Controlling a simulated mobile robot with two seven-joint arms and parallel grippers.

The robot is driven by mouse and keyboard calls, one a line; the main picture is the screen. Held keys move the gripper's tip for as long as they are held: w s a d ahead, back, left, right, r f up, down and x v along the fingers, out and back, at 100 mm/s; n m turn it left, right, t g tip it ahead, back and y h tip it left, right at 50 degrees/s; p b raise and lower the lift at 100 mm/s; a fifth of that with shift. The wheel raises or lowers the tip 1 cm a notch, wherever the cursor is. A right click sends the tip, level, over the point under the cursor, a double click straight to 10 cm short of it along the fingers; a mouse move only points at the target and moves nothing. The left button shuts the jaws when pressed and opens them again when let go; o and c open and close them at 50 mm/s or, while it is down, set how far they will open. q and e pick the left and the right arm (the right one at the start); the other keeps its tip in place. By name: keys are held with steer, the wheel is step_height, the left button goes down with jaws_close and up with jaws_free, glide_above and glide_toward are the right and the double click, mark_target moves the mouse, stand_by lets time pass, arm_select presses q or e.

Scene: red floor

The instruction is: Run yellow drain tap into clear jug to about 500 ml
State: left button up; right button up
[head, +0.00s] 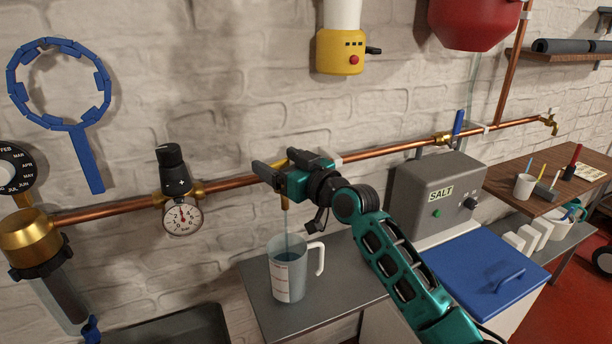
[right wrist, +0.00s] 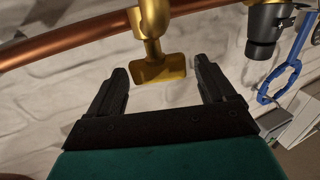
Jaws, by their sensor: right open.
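The clear jug (head: 290,276) stands upright on a grey surface below the copper pipe, with red markings on its front and its handle to the right. A thin bluish stream (head: 286,222) falls from the tap into it. The water level is hard to read. The yellow drain tap (right wrist: 158,66) is mostly hidden in the head view behind my right gripper (head: 275,172). In the right wrist view, my right gripper (right wrist: 161,76) is open, with one finger on each side of the tap's flat handle and gaps showing. My left gripper is not in view.
The copper pipe (head: 390,148) runs along the white brick wall. A pressure gauge (head: 182,217) is to the left. A grey SALT box (head: 436,197) and a blue lid (head: 480,270) are right of the jug. A blue ring wrench (head: 85,150) hangs at far left.

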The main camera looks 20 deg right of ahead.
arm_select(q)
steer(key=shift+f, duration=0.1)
arm_select(e)
steer(key=v, duration=1)
steer(key=shift+s, duration=0.2)
